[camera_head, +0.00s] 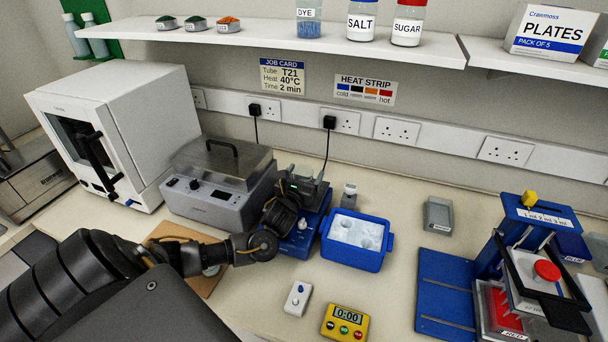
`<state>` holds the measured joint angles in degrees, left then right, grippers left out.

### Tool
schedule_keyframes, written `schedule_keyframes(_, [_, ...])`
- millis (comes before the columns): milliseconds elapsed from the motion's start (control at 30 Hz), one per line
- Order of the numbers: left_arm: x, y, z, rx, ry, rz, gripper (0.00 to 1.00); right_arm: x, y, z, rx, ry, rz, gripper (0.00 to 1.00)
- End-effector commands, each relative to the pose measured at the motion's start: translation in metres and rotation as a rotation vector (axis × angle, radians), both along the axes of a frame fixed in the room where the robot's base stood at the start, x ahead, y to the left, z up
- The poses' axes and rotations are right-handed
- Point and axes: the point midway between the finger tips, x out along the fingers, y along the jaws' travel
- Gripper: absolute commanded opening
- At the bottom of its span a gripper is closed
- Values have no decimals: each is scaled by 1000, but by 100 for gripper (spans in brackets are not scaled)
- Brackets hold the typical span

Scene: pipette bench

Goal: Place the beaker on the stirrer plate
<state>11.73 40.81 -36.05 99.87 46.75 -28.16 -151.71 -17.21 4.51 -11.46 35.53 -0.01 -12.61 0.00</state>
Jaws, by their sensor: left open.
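My left arm reaches in from the lower left. Its dark gripper (303,184) is open at the back of a blue bench unit (300,244) with a pale knob, which looks like the stirrer plate. The gripper and wrist cover much of the unit's top. I cannot make out a beaker clearly; a clear one may be hidden at the gripper. My right gripper is out of view.
A grey lidded bath (215,205) stands left of the unit, and a blue ice tub (353,257) right of it. A small bottle (348,197) stands behind the tub. A white remote (298,298) and yellow timer (344,322) lie in front. A blue press stand (488,262) is at right.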

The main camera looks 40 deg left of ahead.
Motion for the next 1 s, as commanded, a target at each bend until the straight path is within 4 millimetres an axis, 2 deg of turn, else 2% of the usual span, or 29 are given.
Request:
schedule_keyframes(167, [-6, -2, 2, -1, 1, -1, 77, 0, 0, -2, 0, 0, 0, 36])
schedule_keyframes(267, [-21, -8, 1, -2, 0, -3, 77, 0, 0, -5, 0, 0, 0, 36])
schedule_keyframes(500, [-70, -26, 0, -4, 2, -4, 77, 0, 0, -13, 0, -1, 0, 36])
schedule_keyframes(700, [-101, -36, 2, -4, 1, -2, 77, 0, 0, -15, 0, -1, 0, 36])
schedule_keyframes(833, [-110, -38, 3, -2, -1, 0, 77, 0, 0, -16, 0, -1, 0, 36])
schedule_keyframes(1000, [-114, -39, 4, 0, -1, 1, 77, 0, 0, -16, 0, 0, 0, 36])
